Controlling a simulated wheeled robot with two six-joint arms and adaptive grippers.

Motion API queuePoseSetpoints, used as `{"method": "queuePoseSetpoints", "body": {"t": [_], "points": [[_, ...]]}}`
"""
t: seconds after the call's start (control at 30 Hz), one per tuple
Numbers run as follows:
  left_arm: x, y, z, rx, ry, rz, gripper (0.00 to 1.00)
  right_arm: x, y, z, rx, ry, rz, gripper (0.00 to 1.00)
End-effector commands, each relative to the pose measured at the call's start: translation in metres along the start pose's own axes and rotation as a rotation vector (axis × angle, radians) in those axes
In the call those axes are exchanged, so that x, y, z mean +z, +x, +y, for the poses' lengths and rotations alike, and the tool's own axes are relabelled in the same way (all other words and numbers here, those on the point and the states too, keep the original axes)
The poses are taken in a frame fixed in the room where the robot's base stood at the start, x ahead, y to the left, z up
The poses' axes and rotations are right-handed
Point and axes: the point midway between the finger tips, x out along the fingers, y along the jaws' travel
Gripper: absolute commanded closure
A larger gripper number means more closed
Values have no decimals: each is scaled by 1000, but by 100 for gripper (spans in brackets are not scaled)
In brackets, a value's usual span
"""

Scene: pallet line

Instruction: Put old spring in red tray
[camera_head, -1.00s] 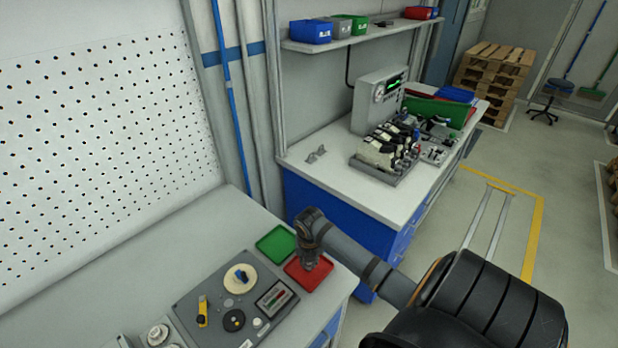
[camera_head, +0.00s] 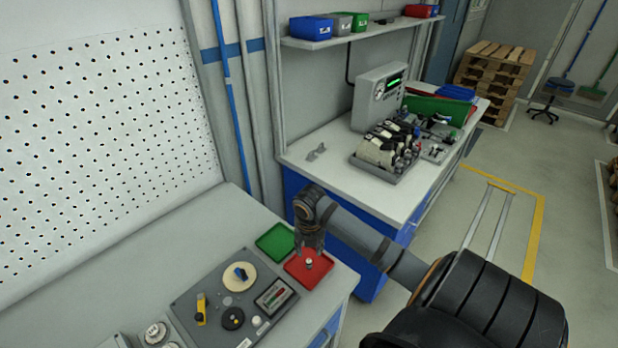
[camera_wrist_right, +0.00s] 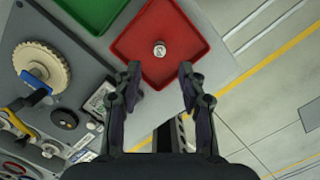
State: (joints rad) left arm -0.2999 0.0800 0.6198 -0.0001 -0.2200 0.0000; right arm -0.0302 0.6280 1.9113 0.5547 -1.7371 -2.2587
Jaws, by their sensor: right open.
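The red tray (camera_head: 314,275) sits at the right end of the near bench, and it also shows in the wrist view (camera_wrist_right: 184,30). A small silvery piece, which looks like the old spring (camera_head: 309,262), is inside the red tray; in the wrist view the spring (camera_wrist_right: 159,50) shows end-on near the tray's middle. My right gripper (camera_head: 311,244) is over the tray. In the wrist view its fingers (camera_wrist_right: 159,73) are spread apart with nothing between them, and the spring lies beyond the tips. My left gripper is out of view.
A green tray (camera_head: 276,242) lies beside the red one. A grey fixture panel (camera_head: 213,297) with a cream wheel (camera_head: 240,276) and a yellow handle (camera_head: 201,310) stands left of the trays. A second white-topped bench (camera_head: 340,178) with equipment is behind.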

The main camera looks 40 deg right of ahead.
Motion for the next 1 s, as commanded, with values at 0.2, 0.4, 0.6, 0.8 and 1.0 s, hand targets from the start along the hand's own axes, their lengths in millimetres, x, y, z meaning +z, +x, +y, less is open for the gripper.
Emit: {"method": "queuePoseSetpoints", "body": {"t": [0.2, 0.4, 0.6, 0.8, 1.0], "points": [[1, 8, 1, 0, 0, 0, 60, 1, -40, 0, -1, -1, -4, 59], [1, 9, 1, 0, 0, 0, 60, 0, -53, 0, 0, 0, 0, 59], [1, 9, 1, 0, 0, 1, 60, 0, -53, 0, 0, 1, 1, 59], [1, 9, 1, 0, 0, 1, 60, 0, -53, 0, 0, 1, 1, 59], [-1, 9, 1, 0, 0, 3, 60, 0, -53, 0, 0, 1, 1, 59]]}}
